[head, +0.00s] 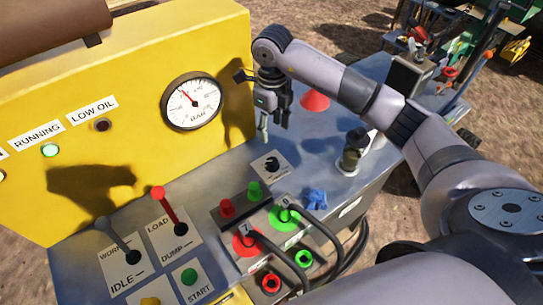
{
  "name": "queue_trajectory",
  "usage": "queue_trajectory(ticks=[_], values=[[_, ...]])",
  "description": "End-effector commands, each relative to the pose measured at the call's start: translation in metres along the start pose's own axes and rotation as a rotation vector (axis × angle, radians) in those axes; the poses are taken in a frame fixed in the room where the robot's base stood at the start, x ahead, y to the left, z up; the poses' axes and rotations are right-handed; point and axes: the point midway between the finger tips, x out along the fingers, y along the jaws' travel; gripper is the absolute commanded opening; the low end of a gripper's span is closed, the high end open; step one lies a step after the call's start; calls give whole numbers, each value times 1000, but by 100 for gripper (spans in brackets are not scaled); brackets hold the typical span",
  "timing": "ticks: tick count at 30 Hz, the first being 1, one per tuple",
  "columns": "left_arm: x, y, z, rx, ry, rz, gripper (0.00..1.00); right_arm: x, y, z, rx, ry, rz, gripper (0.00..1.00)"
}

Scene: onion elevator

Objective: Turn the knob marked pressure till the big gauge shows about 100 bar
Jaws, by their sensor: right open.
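The big round gauge (192,101) is on the yellow panel. Its red needle points up and to the left; the scale numbers are too small to read. A small black knob (271,164) sits on a white label plate on the grey console top, right of the levers; its lettering is too small to read, so I cannot confirm that it is the pressure knob. My right gripper (274,124) is open and empty, fingers pointing down, above and slightly behind this knob, apart from it. My left gripper is not in view.
Levers marked LOAD/DUMP (169,211) and IDLE (118,243) stand at the front left. Red and green hose couplings (265,228) with black hoses are in front of the knob. A red cone (315,101) is behind.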

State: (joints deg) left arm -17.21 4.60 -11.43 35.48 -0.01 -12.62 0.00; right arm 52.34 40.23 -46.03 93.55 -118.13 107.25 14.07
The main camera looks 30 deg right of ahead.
Motion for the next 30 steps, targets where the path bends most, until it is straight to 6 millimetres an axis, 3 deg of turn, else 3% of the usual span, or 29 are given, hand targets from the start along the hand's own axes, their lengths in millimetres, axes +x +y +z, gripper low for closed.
queue_trajectory(ticks=[12,18,24,30], values=[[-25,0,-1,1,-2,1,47,91,2,-1,0,3,6,49],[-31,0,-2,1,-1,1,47,124,2,0,-1,1,4,49],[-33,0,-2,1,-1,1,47,139,2,1,-2,-2,3,49],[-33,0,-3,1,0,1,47,141,2,1,-2,-2,2,49]])
